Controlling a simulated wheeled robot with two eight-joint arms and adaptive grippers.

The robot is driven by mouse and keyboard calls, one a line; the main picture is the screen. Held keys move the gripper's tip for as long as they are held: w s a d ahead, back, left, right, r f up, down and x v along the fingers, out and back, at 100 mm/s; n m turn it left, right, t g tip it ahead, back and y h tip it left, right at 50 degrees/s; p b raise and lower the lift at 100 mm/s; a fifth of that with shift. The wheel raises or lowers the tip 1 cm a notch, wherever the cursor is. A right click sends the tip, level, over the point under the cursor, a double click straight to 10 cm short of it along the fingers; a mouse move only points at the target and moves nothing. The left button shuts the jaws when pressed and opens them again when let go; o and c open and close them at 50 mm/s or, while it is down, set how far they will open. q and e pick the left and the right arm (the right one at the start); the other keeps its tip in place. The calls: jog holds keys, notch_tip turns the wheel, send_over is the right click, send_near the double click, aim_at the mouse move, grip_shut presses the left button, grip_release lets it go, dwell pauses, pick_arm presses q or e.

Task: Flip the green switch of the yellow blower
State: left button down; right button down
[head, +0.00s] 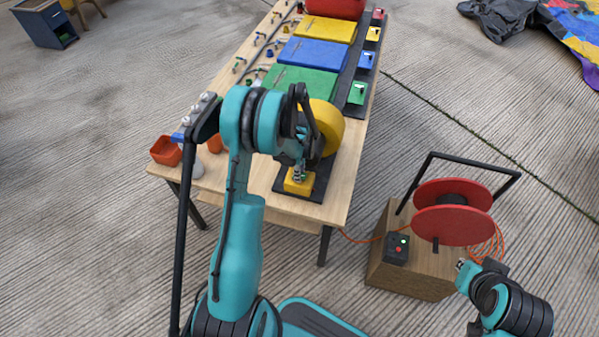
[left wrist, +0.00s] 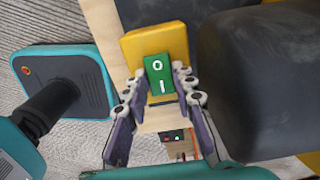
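The yellow blower (head: 330,128) stands on a black base at the near end of the wooden table, partly hidden by my left arm. Its yellow switch box (head: 298,187) is on the near side. In the left wrist view the green switch (left wrist: 159,75), marked 0 and I, sits on the yellow box (left wrist: 130,48). My left gripper (head: 299,172) is over the box, and in the left wrist view its fingers (left wrist: 158,88) are apart on either side of the switch. Contact and the rocker's tilt cannot be told. My right gripper (head: 464,267) is low at right, near the wooden box; its opening is unclear.
Green (head: 300,82), blue (head: 314,53) and yellow (head: 325,28) boxes line the table (head: 345,165), with small coloured switches on their right. An orange tray (head: 166,151) is at the left edge. A red cable reel (head: 452,213) stands on a wooden box (head: 415,268) at right.

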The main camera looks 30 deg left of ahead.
pick_arm(q)
jog(key=shift+w+d+f+y+b, duration=0.15)
jog(key=shift+d+y+b, duration=0.2)
jog(key=shift+y+b, duration=0.45)
jog(key=shift+d+g+y+b, duration=0.15)
jog(key=shift+g+y+b, duration=0.25)
jog(key=shift+y, duration=0.7)
jog(key=c, duration=1.5)
grip_release()
jog(key=shift+c, duration=0.2)
jog(key=v, duration=1.2)
jog(key=shift+w+d, duration=0.1)
